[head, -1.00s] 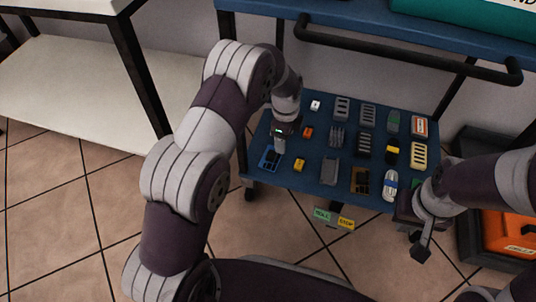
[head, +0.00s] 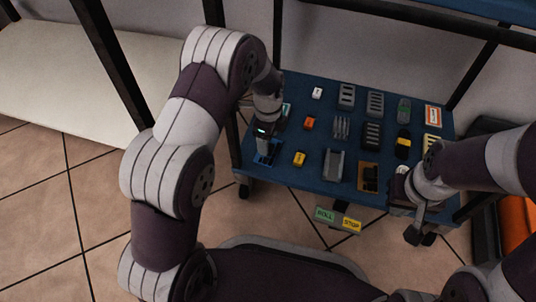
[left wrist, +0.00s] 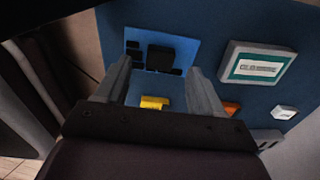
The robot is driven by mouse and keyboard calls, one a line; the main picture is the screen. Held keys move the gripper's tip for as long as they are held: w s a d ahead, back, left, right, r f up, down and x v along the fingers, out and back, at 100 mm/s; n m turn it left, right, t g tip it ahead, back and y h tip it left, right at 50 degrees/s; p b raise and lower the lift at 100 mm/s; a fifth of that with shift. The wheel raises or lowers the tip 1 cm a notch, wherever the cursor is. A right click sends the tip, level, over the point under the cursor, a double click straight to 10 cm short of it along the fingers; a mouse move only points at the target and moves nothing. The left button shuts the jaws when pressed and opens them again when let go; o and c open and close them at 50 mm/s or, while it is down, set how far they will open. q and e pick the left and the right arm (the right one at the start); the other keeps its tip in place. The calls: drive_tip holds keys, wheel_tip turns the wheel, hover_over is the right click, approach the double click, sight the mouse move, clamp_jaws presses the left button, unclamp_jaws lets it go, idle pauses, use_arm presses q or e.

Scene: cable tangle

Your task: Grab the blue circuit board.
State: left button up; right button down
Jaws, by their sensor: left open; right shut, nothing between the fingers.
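The blue circuit board (head: 264,158) lies flat at the left front of the blue cart shelf. In the left wrist view the bright blue board (left wrist: 182,46) shows a large black chip and smaller black parts. My left gripper (head: 267,142) is above the board and hides part of it. In the left wrist view its open fingers (left wrist: 160,82) point toward the board, one to each side of its near part. Nothing is between them; whether they touch the board cannot be told. My right gripper (head: 412,234) is shut and empty at the shelf's right front edge.
The shelf (head: 300,178) holds several small parts in rows. A yellow part (head: 299,159) and an orange part (head: 309,123) lie close to the board. A white-and-green module (left wrist: 258,64) lies beside it. Cart posts and an upper shelf stand around.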

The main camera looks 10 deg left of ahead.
use_arm(q)
wheel_tip(320, 180, down, 4)
drive_tip(key=shift+r+b, duration=0.15)
drive_tip(key=shift+b, duration=0.75)
drive_tip(key=shift+r, duration=0.2)
drive_tip(key=c, duration=1.1)
use_arm(e)
wheel_tip(320, 180, down, 2)
drive_tip(key=shift+f, duration=0.25)
